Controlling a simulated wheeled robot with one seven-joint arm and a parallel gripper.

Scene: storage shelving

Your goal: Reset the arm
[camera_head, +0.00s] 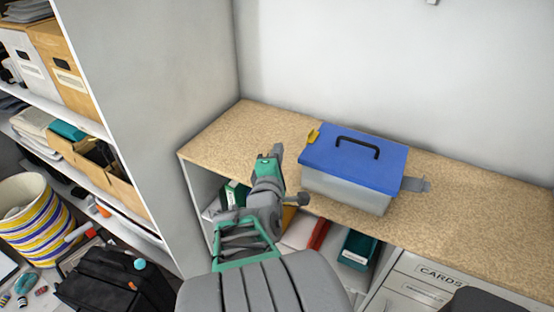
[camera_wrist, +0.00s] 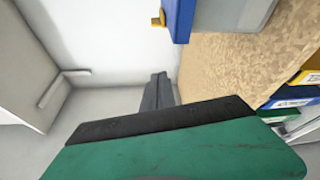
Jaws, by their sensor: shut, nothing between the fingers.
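My gripper (camera_head: 278,152) is at the end of my grey and green arm, in the middle of the head view. It is over the front part of the speckled countertop, just left of a storage box with a blue lid (camera_head: 335,148). In the wrist view my gripper's fingers (camera_wrist: 159,90) are together with nothing between them. The box's blue lid and yellow latch (camera_wrist: 159,19) show at the top of that view. The lid is on, and its black handle lies across the top. The gripper appears apart from the box.
A grey partition (camera_head: 165,80) stands at the left. Shelves beyond it hold boxes and folders.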

